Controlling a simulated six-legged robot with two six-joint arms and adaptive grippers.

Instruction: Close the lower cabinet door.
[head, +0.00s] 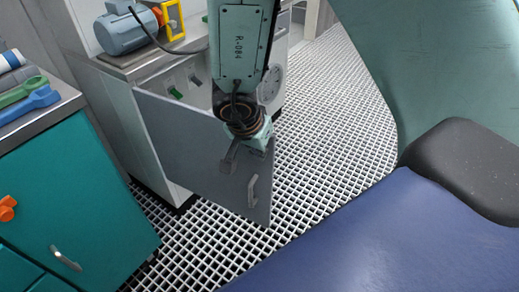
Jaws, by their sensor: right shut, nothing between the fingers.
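The lower cabinet door (185,145) is a flat grey panel that stands open, swung out from the light cabinet (160,185) over the grated floor. Its bar handle (253,190) is near the free edge, low on the right. My right gripper (230,163) hangs down from the top of the view, in front of the door's upper right part. Its fingers are shut and empty, up and left of the handle. Whether they touch the panel I cannot tell. The arm hides part of the door's top edge. My left gripper is not in view.
A teal cabinet (75,200) with a handle and an orange knob (7,208) stands at the left, close to the open door. Tools lie on its top. A blue-grey motor (125,32) sits on the counter above. White grated floor (340,110) is clear right of the door.

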